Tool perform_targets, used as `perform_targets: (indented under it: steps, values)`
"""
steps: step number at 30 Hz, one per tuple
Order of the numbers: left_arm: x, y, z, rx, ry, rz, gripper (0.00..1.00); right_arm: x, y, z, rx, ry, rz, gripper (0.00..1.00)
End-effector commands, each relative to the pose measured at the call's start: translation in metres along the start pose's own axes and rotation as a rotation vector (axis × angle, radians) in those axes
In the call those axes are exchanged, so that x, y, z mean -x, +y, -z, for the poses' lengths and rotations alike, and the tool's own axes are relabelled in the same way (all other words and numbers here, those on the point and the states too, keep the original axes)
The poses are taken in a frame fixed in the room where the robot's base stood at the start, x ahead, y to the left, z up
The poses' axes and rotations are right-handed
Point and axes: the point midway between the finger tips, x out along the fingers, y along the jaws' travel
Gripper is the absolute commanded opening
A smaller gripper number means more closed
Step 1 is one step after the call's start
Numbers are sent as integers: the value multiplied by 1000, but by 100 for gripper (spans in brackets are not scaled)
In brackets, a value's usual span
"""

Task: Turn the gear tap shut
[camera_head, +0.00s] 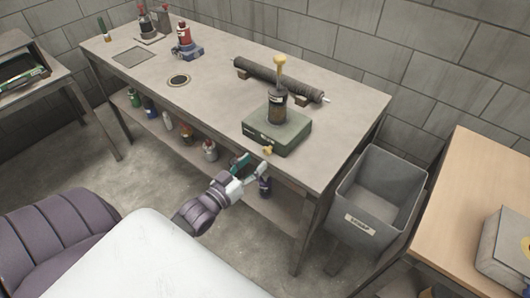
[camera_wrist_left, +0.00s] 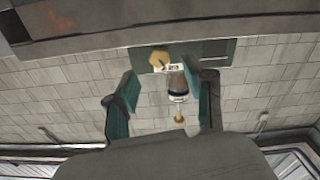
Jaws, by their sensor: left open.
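A small yellow tap (camera_head: 267,150), which I take to be the gear tap, sits on the front face of a green box (camera_head: 277,133) near the bench's front edge. In the left wrist view the tap (camera_wrist_left: 159,60) is beside a small white label, on the green face (camera_wrist_left: 215,52). A dark cylinder (camera_head: 277,106) with a yellow-topped rod (camera_head: 280,70) stands on the box. My left gripper (camera_head: 252,166) is open and empty, just in front of and below the tap, apart from it. In the left wrist view its two green-padded fingers (camera_wrist_left: 165,88) are spread. My right gripper is not in view.
The grey bench (camera_head: 215,98) holds a dark mesh roller (camera_head: 280,77) behind the box and a red bottle (camera_head: 184,34) further left. Several bottles stand on the lower shelf (camera_head: 235,182). A grey bin (camera_head: 378,198) stands right of the bench. A wooden table (camera_head: 465,215) is at far right.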

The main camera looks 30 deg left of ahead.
Motion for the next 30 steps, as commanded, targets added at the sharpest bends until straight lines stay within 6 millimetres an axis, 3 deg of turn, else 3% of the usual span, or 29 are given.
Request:
perform_targets:
  steps: [3, 9, 21, 30]
  values:
    - [-24, 0, 1, 0, 2, 0, 53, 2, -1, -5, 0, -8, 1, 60]
    - [-48, 0, 0, -1, 0, 0, 53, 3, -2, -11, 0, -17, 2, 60]
    - [-55, 0, -1, -1, -2, 0, 53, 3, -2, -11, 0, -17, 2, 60]
    - [-55, 0, -1, -1, -1, 0, 3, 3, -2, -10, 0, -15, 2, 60]
